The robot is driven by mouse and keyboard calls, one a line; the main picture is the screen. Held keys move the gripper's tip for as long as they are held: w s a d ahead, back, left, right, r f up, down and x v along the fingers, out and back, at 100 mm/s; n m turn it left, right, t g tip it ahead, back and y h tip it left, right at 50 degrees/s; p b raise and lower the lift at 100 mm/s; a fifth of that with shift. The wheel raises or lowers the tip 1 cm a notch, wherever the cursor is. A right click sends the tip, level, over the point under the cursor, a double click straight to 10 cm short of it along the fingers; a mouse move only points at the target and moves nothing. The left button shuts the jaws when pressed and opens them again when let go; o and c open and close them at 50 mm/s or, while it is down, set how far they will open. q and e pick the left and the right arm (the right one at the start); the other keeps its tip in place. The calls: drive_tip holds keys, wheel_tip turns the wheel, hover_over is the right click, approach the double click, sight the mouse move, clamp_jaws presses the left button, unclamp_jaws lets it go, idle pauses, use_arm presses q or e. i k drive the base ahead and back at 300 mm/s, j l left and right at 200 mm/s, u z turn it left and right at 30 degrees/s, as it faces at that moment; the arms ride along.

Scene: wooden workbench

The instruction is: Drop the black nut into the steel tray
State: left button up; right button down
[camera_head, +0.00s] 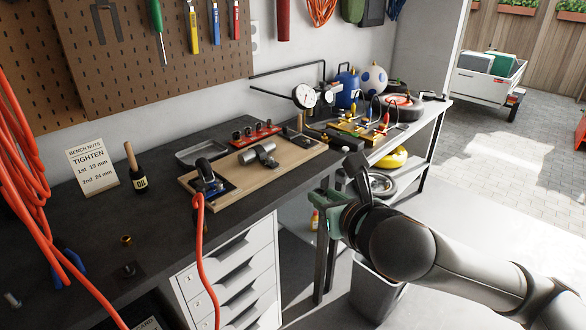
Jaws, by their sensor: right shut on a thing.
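The steel tray (201,150) lies on the dark workbench near the wall, behind the wooden board. It looks shallow and empty. My right gripper (325,207) is off the front edge of the bench, right of the drawers, well apart from the tray. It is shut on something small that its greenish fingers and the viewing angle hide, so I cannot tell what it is. A small dark piece (128,269) sits on a dark square at the bench's front left; it may be a black nut. My left gripper is not in view.
A wooden board (222,190) with an air tool (205,176) and a grey metal part (258,153) lies between gripper and tray. A red rack (256,135) stands behind it. An orange hose (200,235) hangs over the front edge.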

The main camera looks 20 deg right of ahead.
sight(208, 156)
drive_tip(key=i+l+u, duration=0.1)
drive_tip(key=u, duration=0.85)
drive_tip(key=i+l+u, duration=0.15)
drive_tip(key=l+u, duration=0.5)
drive_tip(key=i+l+u, duration=0.1)
drive_tip(key=l, duration=0.4)
drive_tip(key=i+l+u, duration=0.1)
drive_tip(key=l, duration=0.35)
drive_tip(key=l+u, duration=0.1)
drive_tip(key=l, duration=0.4)
